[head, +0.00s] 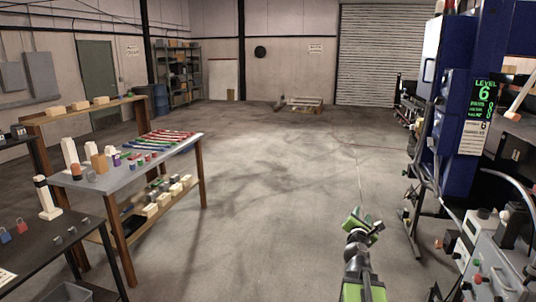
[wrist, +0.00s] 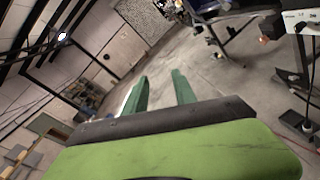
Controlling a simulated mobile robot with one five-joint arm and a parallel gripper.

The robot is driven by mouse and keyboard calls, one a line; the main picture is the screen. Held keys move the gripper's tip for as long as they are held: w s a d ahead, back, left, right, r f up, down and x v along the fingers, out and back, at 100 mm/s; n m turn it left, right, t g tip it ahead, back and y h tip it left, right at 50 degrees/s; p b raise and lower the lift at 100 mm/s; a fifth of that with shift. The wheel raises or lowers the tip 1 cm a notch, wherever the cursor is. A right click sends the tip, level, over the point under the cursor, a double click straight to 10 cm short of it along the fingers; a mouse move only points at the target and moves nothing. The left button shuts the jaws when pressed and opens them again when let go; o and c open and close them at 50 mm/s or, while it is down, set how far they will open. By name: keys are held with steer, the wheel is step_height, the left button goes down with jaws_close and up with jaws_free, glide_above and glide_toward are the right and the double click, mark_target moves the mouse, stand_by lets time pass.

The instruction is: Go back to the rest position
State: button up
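My gripper (head: 365,220) is at the lower middle right of the head view, held out over bare floor. In the wrist view, the two green fingers of my gripper (wrist: 159,90) stand apart with a clear gap between them. Nothing shows between the fingers, so it is open and empty. It touches nothing that I can see. Part of my green and black arm shows below it in the head view.
A workbench (head: 110,182) with small blocks and coloured tools stands left, beside a dark table (head: 30,262). A blue machine (head: 462,120) and a grey control box (head: 490,262) stand close on the right. A pallet (head: 304,104) lies far back. The middle floor is clear.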

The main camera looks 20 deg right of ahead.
steer(key=w+a+f+m+g+y, duration=0.1)
steer(key=a+f+m+y, duration=0.2)
steer(key=a, duration=0.6)
steer(key=w+a+f+m+g, duration=0.2)
steer(key=a+f+m, duration=0.25)
steer(key=a, duration=0.45)
steer(key=w+a+f+m+g+y, duration=0.15)
steer(key=a+f, duration=0.35)
steer(key=a, duration=0.5)
steer(key=s+a+f+m+g+y, duration=0.3)
steer(key=s+a+f+m+g, duration=0.1)
steer(key=s+a+f+m, duration=0.1)
steer(key=s+a+f+m+g+y, duration=0.3)
steer(key=s+a+m, duration=0.5)
steer(key=s, duration=0.3)
steer(key=shift+s+a+f+g, duration=0.25)
steer(key=shift+a+f+g, duration=0.35)
steer(key=shift+f+g, duration=0.25)
steer(key=shift+d+y, duration=0.1)
steer(key=shift+y, duration=0.15)
